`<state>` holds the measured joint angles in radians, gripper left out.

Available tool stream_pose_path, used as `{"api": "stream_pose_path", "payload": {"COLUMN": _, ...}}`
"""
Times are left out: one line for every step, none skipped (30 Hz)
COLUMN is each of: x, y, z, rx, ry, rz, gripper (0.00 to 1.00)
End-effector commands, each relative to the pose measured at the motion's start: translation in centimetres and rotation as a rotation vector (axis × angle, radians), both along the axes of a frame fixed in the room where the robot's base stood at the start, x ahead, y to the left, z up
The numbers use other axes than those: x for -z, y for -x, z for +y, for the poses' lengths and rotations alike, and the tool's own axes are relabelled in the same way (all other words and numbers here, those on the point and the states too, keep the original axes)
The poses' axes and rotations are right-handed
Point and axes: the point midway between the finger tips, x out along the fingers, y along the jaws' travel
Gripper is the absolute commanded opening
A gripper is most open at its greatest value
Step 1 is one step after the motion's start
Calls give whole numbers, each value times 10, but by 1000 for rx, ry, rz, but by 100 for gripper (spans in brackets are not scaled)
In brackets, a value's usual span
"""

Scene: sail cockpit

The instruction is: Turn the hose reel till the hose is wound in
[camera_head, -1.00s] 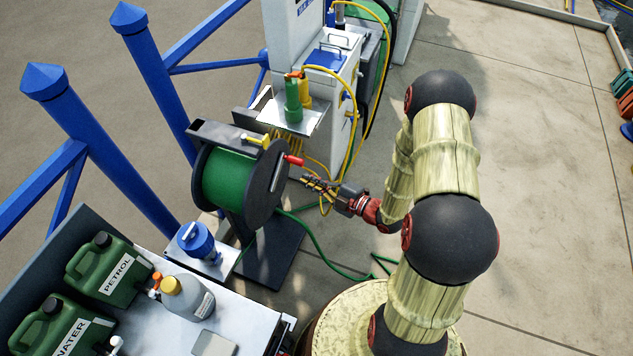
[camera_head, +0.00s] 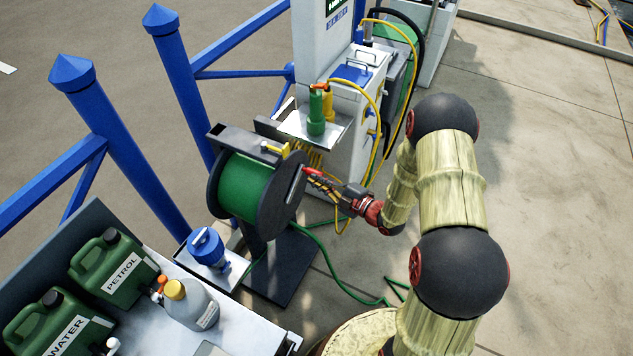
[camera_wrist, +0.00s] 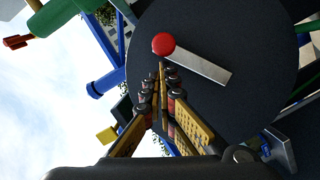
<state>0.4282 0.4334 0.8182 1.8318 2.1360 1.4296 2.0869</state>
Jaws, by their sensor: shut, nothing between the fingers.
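The hose reel (camera_head: 243,186) is a green drum between dark round side plates, on a dark stand. Its crank has a red knob (camera_wrist: 164,44) at the end of a grey arm (camera_wrist: 200,63) on the side plate facing my gripper. My gripper (camera_head: 312,176) is shut and empty. In the wrist view its fingertips (camera_wrist: 161,66) are just below the red knob and close to it; I cannot tell whether they touch. Green hose (camera_head: 335,272) runs loose on the ground right of the stand.
A white service post (camera_head: 348,160) with a yellow hose and a small shelf stands behind the reel. A bench with a petrol can (camera_head: 115,266) and a grey bottle (camera_head: 190,305) is at the lower left. Blue rails (camera_head: 120,150) stand behind. Paving at right is clear.

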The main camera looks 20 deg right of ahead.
Motion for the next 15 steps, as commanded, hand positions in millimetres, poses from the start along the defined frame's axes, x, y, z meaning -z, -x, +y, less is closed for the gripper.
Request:
{"api": "stream_pose_path", "payload": {"x": 0, "y": 0, "z": 0, "rx": 0, "ry": 0, "rz": 0, "gripper": 0}}
{"api": "stream_pose_path", "payload": {"x": 0, "y": 0, "z": 0, "rx": 0, "ry": 0, "rz": 0, "gripper": 0}}
{"api": "stream_pose_path", "payload": {"x": 0, "y": 0, "z": 0, "rx": 0, "ry": 0, "rz": 0, "gripper": 0}}
{"api": "stream_pose_path", "payload": {"x": 0, "y": 0, "z": 0, "rx": 0, "ry": -1, "rz": 1, "gripper": 0}}
{"api": "stream_pose_path", "payload": {"x": 0, "y": 0, "z": 0, "rx": 0, "ry": -2, "rz": 1, "gripper": 0}}
{"api": "stream_pose_path", "payload": {"x": 0, "y": 0, "z": 0, "rx": 0, "ry": -3, "rz": 3, "gripper": 0}}
{"api": "stream_pose_path", "payload": {"x": 0, "y": 0, "z": -1, "rx": 1, "ry": -5, "rz": 6, "gripper": 0}}
{"api": "stream_pose_path", "payload": {"x": 0, "y": -1, "z": -1, "rx": 1, "ry": -8, "rz": 9, "gripper": 0}}
{"api": "stream_pose_path", "payload": {"x": 0, "y": -1, "z": -2, "rx": 1, "ry": -14, "rz": 15, "gripper": 0}}
{"api": "stream_pose_path", "payload": {"x": 0, "y": -2, "z": -2, "rx": 1, "ry": -20, "rz": 21, "gripper": 0}}
{"api": "stream_pose_path", "payload": {"x": 0, "y": -2, "z": -3, "rx": 1, "ry": -26, "rz": 27, "gripper": 0}}
{"api": "stream_pose_path", "payload": {"x": 1, "y": -3, "z": -3, "rx": 1, "ry": -32, "rz": 33, "gripper": 0}}
{"api": "stream_pose_path", "payload": {"x": 1, "y": -3, "z": -4, "rx": 1, "ry": -36, "rz": 37, "gripper": 0}}
{"api": "stream_pose_path", "payload": {"x": 2, "y": -3, "z": -4, "rx": 1, "ry": -38, "rz": 39, "gripper": 0}}
{"api": "stream_pose_path", "payload": {"x": 2, "y": -4, "z": -4, "rx": 1, "ry": -42, "rz": 42, "gripper": 0}}
